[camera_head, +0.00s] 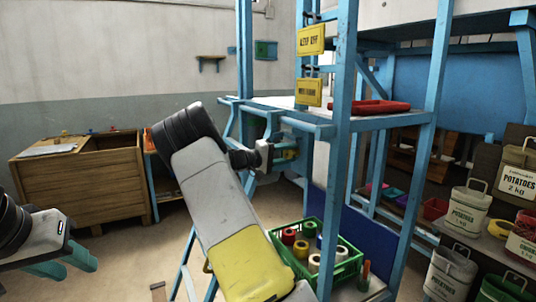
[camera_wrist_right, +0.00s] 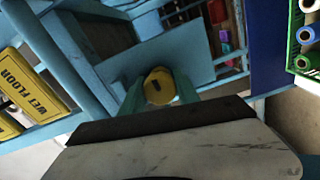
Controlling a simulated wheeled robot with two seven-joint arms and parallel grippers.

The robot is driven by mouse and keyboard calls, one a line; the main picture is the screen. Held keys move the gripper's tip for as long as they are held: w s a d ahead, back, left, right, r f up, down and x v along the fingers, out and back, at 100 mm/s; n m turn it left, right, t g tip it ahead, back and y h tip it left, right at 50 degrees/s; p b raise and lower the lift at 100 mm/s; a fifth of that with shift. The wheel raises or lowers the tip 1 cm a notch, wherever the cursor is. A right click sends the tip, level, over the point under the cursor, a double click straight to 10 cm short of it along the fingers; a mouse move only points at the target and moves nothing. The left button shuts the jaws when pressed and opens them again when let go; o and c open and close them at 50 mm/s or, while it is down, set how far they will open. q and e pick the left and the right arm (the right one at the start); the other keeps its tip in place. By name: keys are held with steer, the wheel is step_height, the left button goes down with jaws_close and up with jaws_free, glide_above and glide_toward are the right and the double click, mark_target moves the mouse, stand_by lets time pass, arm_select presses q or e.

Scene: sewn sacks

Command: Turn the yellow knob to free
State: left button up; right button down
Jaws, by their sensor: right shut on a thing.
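The round yellow knob (camera_wrist_right: 158,86) has a dark slot-like mark on its face. In the right wrist view it sits between the two teal fingers of my right gripper (camera_wrist_right: 159,95), which is shut on it. In the head view a small patch of yellow, apparently the knob (camera_head: 291,154), shows beside the wrist of my right arm, by the blue frame; the fingers there are mostly hidden. My left gripper (camera_head: 63,264) is at the lower left of the head view, its two teal fingers apart and empty, far from the knob.
Blue frame posts (camera_head: 341,150) stand close around my right gripper. Yellow signs (camera_head: 311,40) hang above, and a red item (camera_head: 367,107) lies on the shelf. A green crate (camera_head: 345,268) of spools stands below. A wooden cabinet (camera_head: 85,188) is at left.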

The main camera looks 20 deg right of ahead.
steer(key=c, duration=0.9)
jaws_free()
steer(key=a, duration=0.8)
steer(key=shift+s, duration=0.25)
steer(key=shift+d, duration=0.1)
